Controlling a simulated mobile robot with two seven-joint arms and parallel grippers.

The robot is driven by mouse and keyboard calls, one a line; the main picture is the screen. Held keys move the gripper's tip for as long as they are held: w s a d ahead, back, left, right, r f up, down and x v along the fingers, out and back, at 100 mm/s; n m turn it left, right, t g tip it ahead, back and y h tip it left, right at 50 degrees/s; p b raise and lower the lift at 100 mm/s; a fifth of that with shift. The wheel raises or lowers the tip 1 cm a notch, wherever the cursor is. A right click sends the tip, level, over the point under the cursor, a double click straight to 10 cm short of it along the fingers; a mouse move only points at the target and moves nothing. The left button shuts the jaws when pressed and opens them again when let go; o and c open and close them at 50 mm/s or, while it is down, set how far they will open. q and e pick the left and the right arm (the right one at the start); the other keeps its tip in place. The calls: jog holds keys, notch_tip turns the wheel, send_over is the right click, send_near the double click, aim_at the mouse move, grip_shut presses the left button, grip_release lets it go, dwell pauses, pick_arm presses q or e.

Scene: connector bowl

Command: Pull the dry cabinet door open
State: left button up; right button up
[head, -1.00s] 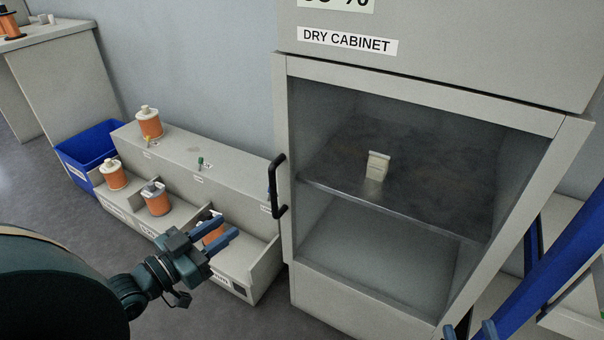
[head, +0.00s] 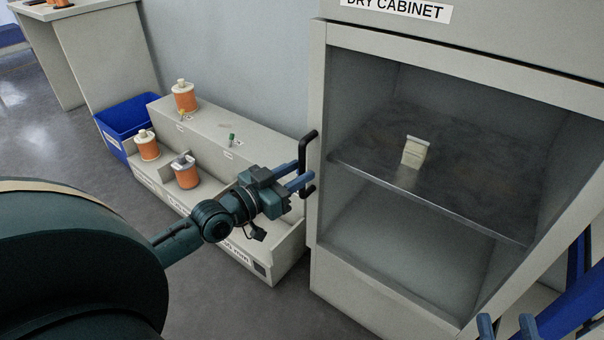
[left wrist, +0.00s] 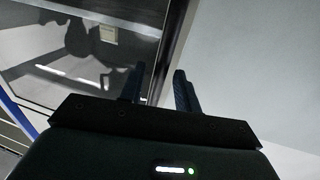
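The dry cabinet door has a pale frame (head: 318,130) around a clear pane and appears shut. Its black bar handle (head: 303,165) stands upright on the left frame edge. My left gripper (head: 304,180) is at the handle's lower half with its two blue fingers apart; I cannot tell whether they touch the handle.
A white block (head: 415,152) stands on the shelf (head: 460,195) inside the cabinet. Left of it are a stepped rack (head: 210,123) with several orange spools and a blue bin (head: 122,122). A blue bar (head: 565,300) is at the lower right. Grey floor lies before the cabinet.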

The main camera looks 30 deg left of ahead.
pick_arm(q)
jog(key=shift+x, duration=0.95)
jog(key=shift+c, duration=0.4)
grip_shut()
